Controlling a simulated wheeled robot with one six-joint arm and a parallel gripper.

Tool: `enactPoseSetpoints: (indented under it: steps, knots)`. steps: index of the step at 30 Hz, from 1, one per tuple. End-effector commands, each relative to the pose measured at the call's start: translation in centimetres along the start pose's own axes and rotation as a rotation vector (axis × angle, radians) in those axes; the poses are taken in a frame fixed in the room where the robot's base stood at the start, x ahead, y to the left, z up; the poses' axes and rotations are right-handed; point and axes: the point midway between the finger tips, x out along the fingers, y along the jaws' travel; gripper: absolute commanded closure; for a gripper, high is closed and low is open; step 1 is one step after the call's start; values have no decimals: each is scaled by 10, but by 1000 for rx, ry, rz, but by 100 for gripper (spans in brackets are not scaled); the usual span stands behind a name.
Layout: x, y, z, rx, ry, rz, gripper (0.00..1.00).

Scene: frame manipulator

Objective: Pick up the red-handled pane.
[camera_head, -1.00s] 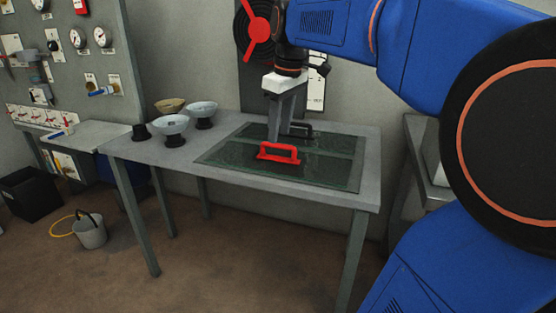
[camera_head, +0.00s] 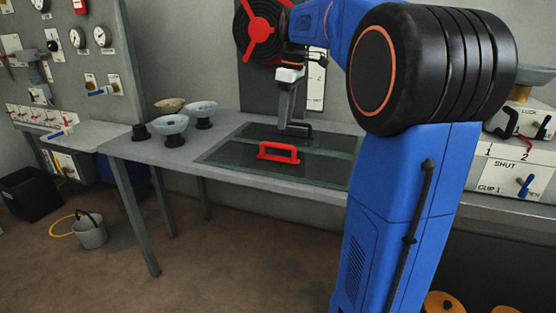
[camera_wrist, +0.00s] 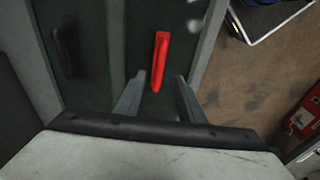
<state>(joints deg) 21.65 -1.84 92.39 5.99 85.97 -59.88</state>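The red-handled pane (camera_head: 325,168) is a dark green glass sheet lying flat on the grey table, nearest the front edge. Its red handle (camera_head: 278,152) stands up from it. In the wrist view the red handle (camera_wrist: 160,60) shows as a narrow bar, roughly lined up with the gap between my fingers. My gripper (camera_head: 286,126) points down behind the red handle, near the black handle of the rear pane. In the wrist view my gripper (camera_wrist: 160,77) is open and empty, its fingers apart. The exact height over the panes is hard to tell.
The rear pane's black handle (camera_head: 297,128) is close to my fingers; it also shows in the wrist view (camera_wrist: 65,50). Several bowls on stands (camera_head: 172,127) occupy the table's left end. A red-spoked wheel (camera_head: 258,28) is on the wall behind. A panel with levers (camera_head: 520,165) is at right.

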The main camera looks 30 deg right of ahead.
Motion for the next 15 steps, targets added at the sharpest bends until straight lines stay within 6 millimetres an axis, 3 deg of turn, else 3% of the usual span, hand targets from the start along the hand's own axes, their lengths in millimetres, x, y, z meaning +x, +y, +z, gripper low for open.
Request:
enactPoseSetpoints:
  steps: [6, 15]
  knots:
    - [37, -1, 0, 0, -1, -2, 64]
    - [58, 0, -2, 0, 0, -1, 64]
